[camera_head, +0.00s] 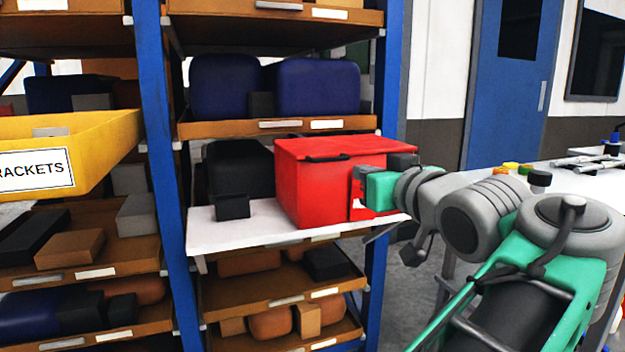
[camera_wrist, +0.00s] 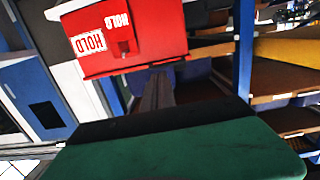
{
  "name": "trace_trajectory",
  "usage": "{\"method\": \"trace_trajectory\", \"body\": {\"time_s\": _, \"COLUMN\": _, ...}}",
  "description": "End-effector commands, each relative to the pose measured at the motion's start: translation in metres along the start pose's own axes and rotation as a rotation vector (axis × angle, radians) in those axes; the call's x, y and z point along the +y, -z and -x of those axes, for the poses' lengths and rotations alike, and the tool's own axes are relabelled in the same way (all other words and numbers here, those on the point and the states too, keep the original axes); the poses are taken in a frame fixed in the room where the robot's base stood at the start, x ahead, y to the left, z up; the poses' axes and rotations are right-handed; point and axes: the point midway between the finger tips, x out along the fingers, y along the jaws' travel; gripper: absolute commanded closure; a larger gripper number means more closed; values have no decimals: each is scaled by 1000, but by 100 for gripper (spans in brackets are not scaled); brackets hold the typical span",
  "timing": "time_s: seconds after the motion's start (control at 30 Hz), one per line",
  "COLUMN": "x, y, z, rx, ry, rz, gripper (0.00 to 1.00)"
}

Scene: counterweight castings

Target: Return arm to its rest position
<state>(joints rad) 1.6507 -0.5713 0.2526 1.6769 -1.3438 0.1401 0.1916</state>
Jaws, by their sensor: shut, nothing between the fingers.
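My arm reaches in from the lower right of the head view. My gripper (camera_head: 360,182) is at the right-hand side of a red box (camera_head: 312,185), its fingers shut and empty. Whether the fingers touch the box I cannot tell. In the wrist view my gripper (camera_wrist: 158,85) shows as narrow grey fingers beyond the green housing. The red box also shows there (camera_wrist: 150,35), with white HOLD labels. In the head view it has a dark handle on its front top edge and stands on a white shelf board (camera_head: 225,235).
The shelf rack has blue posts (camera_head: 162,170). Dark blue bins (camera_head: 318,88) stand on the shelf above, and a small black box (camera_head: 232,206) sits left of the red box. A yellow BRACKETS bin (camera_head: 105,140) juts out at left. A pale worktop (camera_head: 570,180) lies at right.

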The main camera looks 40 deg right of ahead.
Motion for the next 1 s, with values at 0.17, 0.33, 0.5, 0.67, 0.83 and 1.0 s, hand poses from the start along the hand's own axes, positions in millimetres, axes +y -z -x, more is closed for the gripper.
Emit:
{"method": "trace_trajectory", "body": {"time_s": 0.17, "x": -21, "y": 20, "z": -22, "rx": -75, "ry": 49, "rz": -30, "gripper": 100}}
{"method": "trace_trajectory", "body": {"time_s": 0.33, "x": -79, "y": 18, "z": -58, "rx": -320, "ry": 139, "rz": -82, "gripper": 100}}
{"method": "trace_trajectory", "body": {"time_s": 0.5, "x": -156, "y": -4, "z": -55, "rx": -621, "ry": 233, "rz": -72, "gripper": 100}}
{"method": "trace_trajectory", "body": {"time_s": 0.67, "x": -224, "y": -22, "z": -9, "rx": -919, "ry": 314, "rz": 10, "gripper": 100}}
{"method": "trace_trajectory", "body": {"time_s": 0.83, "x": -264, "y": -22, "z": 66, "rx": -1181, "ry": 352, "rz": 151, "gripper": 100}}
{"method": "trace_trajectory", "body": {"time_s": 1.0, "x": -269, "y": -5, "z": 93, "rx": -1203, "ry": 312, "rz": 214, "gripper": 100}}
